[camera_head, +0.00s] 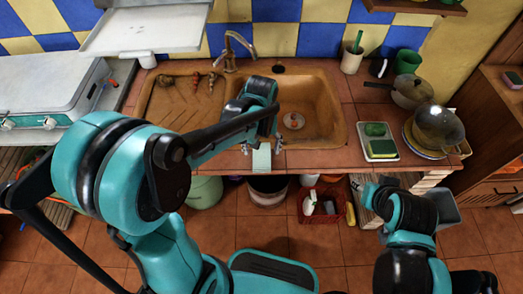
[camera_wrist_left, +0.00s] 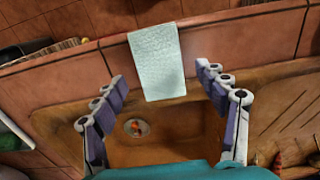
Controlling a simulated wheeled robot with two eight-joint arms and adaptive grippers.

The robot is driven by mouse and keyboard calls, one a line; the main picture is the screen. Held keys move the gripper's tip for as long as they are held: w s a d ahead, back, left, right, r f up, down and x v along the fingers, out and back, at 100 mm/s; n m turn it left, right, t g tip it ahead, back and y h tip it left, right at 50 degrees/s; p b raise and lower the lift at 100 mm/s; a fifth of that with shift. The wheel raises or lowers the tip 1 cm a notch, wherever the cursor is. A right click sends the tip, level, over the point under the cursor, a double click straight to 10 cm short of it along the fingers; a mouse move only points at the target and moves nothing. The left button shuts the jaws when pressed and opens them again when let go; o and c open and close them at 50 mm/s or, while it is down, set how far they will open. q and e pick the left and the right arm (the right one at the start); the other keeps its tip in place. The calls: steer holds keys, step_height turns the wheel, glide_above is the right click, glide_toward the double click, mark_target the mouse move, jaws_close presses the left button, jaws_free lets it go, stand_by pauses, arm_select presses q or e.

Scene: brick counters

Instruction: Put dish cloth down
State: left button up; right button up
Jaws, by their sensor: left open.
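The pale mint dish cloth (camera_head: 261,161) hangs over the front edge of the counter at the sink. In the left wrist view the cloth (camera_wrist_left: 157,62) lies flat across the rim, between the spread fingers. My left gripper (camera_head: 262,147) is open above the sink's front edge, with its fingers on either side of the cloth and not closed on it. The wrist view shows the open fingers (camera_wrist_left: 162,77) clearly. My right arm is at the lower right, low in front of the counter; its gripper (camera_head: 372,190) is small and its fingers are unclear.
The brown sink (camera_head: 325,112) has a small object at its drain. A tray with a sponge (camera_head: 382,148) and a stack of plates with a pan (camera_head: 438,128) stand to the right. A red crate (camera_head: 326,203) and pots are below the counter.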

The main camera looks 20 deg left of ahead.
mark_target(261, 155)
arm_select(q)
step_height(261, 155, up, 9)
steer(key=p, duration=0.3)
steer(key=s+a+r+m+t, duration=0.1)
steer(key=s+a+t, duration=0.1)
steer(key=s, duration=0.3)
steer(key=s+a+r+m+t, duration=0.2)
steer(key=s+t, duration=0.3)
steer(key=shift+s+a, duration=0.15)
steer(key=shift+a, duration=0.2)
steer(key=shift+f+b, duration=0.1)
steer(key=shift+b, duration=0.2)
